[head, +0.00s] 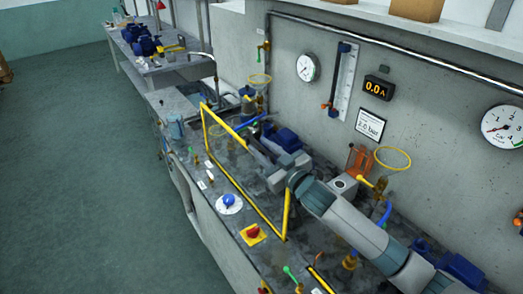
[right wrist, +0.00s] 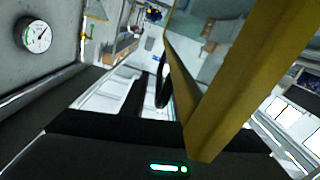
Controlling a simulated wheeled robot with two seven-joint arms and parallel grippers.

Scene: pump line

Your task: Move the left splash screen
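The left splash screen (head: 225,167) is a clear pane in a yellow frame. It stands upright along the front of the bench in the head view. My right gripper (head: 257,152) reaches in from the lower right, behind the pane. Its fingers are small and partly hidden, so I cannot tell whether they touch the frame. In the right wrist view, a yellow frame corner (right wrist: 205,128) looms very close in front of the camera. I cannot see whether the fingers close on it. My left gripper is not in view.
A blue pump (head: 286,140) and a yellow ring (head: 393,157) are near my right arm. A red knob (head: 253,231) and a blue knob (head: 229,200) sit at the bench front. Gauges (head: 307,67) hang on the wall behind. The green floor (head: 70,150) at left is clear.

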